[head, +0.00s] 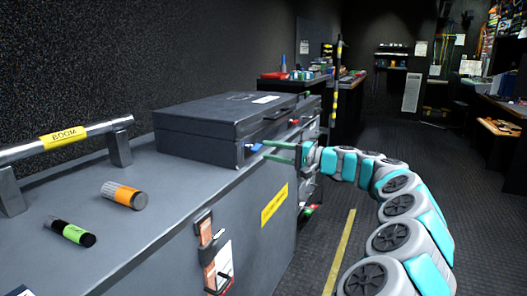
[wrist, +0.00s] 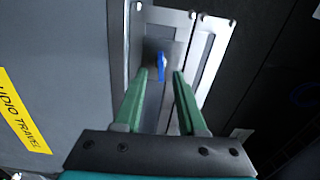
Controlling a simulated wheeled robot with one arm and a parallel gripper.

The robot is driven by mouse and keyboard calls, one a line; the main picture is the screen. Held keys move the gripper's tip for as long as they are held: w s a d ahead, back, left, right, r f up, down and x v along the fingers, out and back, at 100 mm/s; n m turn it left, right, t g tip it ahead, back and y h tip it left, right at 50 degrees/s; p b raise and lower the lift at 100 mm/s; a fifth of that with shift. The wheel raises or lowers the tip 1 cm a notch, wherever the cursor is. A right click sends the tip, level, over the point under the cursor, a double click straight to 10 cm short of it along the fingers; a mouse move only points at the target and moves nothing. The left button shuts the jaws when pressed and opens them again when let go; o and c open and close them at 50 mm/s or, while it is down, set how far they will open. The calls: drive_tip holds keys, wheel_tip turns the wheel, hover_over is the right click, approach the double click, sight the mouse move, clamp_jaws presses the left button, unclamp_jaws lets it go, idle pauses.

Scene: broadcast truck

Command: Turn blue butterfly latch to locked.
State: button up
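The blue butterfly latch (head: 255,147) is a small blue tab on the front of the dark flat case (head: 195,124), near its lower edge. It also shows in the wrist view (wrist: 161,65), on a grey metal plate, with its long side running roughly up and down the picture. My gripper (head: 267,150) has two green fingers pointing at the latch. In the wrist view the fingers (wrist: 160,76) are apart and the latch appears between and just beyond their tips. I cannot tell whether either finger touches it.
The case sits on a large grey trunk (head: 240,225) with a yellow label. The aisle floor (head: 375,150) is open.

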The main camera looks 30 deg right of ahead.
sight(255, 148)
drive_tip(key=shift+v, duration=2.25)
drive_tip(key=shift+n, duration=0.7)
drive_tip(key=b+x, duration=0.7)
drive_tip(key=b, duration=0.1)
drive_tip(key=shift+b, duration=0.4)
clamp_jaws()
